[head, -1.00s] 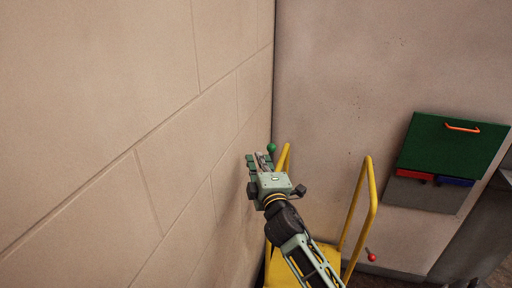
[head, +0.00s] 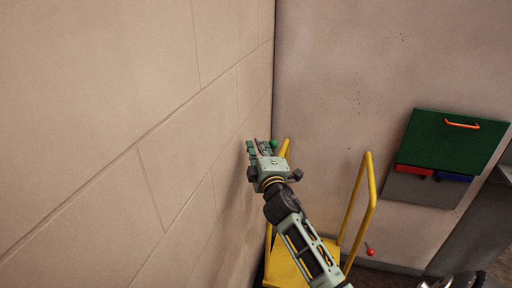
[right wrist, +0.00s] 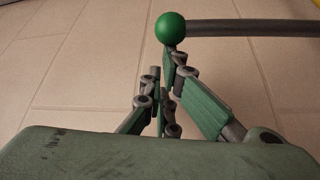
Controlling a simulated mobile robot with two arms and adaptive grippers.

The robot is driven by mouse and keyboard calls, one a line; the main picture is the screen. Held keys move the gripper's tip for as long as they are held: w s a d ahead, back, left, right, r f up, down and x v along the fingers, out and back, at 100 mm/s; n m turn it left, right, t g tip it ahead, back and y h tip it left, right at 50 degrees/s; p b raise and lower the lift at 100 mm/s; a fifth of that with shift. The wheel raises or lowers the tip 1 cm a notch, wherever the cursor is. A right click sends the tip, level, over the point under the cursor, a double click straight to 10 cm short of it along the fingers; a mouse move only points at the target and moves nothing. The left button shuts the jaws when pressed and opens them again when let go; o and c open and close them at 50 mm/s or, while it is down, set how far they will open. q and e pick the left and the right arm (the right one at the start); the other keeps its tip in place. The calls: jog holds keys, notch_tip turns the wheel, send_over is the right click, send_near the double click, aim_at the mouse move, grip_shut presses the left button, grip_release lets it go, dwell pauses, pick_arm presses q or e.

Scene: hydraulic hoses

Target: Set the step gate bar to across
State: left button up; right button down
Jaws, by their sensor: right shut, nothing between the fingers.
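The step gate bar shows in the right wrist view as a dark grey rod (right wrist: 250,28) running right from a green ball (right wrist: 170,28) at its end. In the head view only the green ball (head: 273,143) shows clearly, by the left yellow rail of the steps. My right gripper (head: 260,147) is shut and empty right beside the ball. In the right wrist view its fingers (right wrist: 165,85) lie just below the ball; I cannot tell whether they touch it. Most of the bar is hidden in the head view. My left gripper is not in view.
The yellow steps (head: 282,268) with two rails (head: 369,200) stand in the corner. The block wall (head: 150,110) is close on my right gripper's left. A red ball knob (head: 370,252) is at the right rail. A green panel (head: 453,142) with an orange handle hangs on the back wall.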

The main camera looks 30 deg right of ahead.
jog(key=s+d+f+m+h+b, duration=0.3)
jog(key=s+d+f+m+b, duration=0.3)
jog(key=s+d+b, duration=0.4)
jog(key=s+d+f+m+h+b, duration=0.4)
jog(key=s+d+f+m+b, duration=0.3)
jog(key=s, duration=0.7)
jog(key=shift+s+d+f+t+b, duration=0.2)
jog(key=shift+d+f+t+b, duration=0.2)
jog(key=shift+d+f+b, duration=1.15)
jog(key=shift+d+r+b, duration=0.35)
jog(key=shift+r+b, duration=0.05)
jog(key=v, duration=1.2)
